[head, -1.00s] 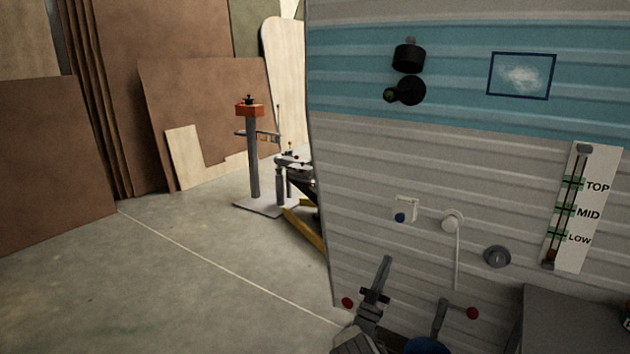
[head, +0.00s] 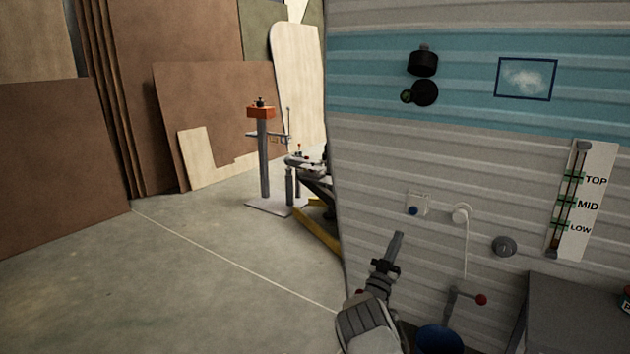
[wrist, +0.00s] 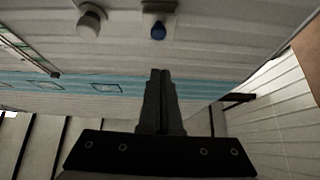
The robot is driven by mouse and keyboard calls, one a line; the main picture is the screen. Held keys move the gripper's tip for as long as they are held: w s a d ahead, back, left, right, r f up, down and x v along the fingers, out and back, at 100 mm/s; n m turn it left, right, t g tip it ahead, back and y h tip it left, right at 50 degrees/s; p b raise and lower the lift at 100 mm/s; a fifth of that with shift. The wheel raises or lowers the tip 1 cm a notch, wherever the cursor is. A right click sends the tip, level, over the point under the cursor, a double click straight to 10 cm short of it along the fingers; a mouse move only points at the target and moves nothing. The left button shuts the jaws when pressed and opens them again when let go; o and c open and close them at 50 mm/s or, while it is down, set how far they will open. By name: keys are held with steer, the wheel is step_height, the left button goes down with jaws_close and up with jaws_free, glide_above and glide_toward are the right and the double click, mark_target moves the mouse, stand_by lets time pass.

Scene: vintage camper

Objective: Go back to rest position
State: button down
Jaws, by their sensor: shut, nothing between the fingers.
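My gripper (head: 396,240) is at the lower middle of the head view, in front of the camper's ribbed wall (head: 400,150). Its fingers are together and point up, with nothing between them. In the wrist view my gripper (wrist: 160,75) is also shut and empty. A small white switch plate with a blue knob (head: 413,210) is on the wall just above and right of the fingertips. It also shows in the wrist view (wrist: 158,30). I cannot tell whether the fingers touch the wall.
A round white knob with a cord (head: 461,214), a grey round lock (head: 504,246) and a TOP/MID/LOW slider panel (head: 573,200) are on the wall. A red-knobbed lever (head: 480,299) and grey box (head: 575,310) are below. Open floor (head: 220,280) lies left.

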step_height(320, 180, up, 14)
steer(key=w+d+g+y, duration=0.1)
steer(key=d+g+y, duration=0.1)
steer(key=g+y, duration=0.25)
steer(key=s+a+r+n+g+y, duration=0.1)
steer(key=s+a+r+y, duration=0.2)
steer(key=s, duration=0.4)
steer(key=s+a+r+n+g+y, duration=0.1)
steer(key=s+a+r+g+y, duration=0.15)
steer(key=s, duration=0.45)
steer(key=s+a+r+n+y, duration=0.2)
steer(key=s+r+y, duration=0.1)
steer(key=s, duration=0.3)
steer(key=s+a+f+n+g, duration=0.1)
steer(key=s+f+g, duration=0.15)
steer(key=s, duration=0.95)
steer(key=s+a+f+n+g, duration=0.1)
steer(key=s+a+f+g, duration=0.15)
steer(key=s, duration=0.95)
steer(key=s+a+f+n+g, duration=0.15)
steer(key=s+f, duration=0.25)
steer(key=s, duration=0.8)
step_height(320, 180, up, 29)
steer(key=p, duration=2.8)
steer(key=shift+w+d+g+y, duration=0.25)
steer(key=shift+d+g+y, duration=0.1)
steer(key=shift+g, duration=0.1)
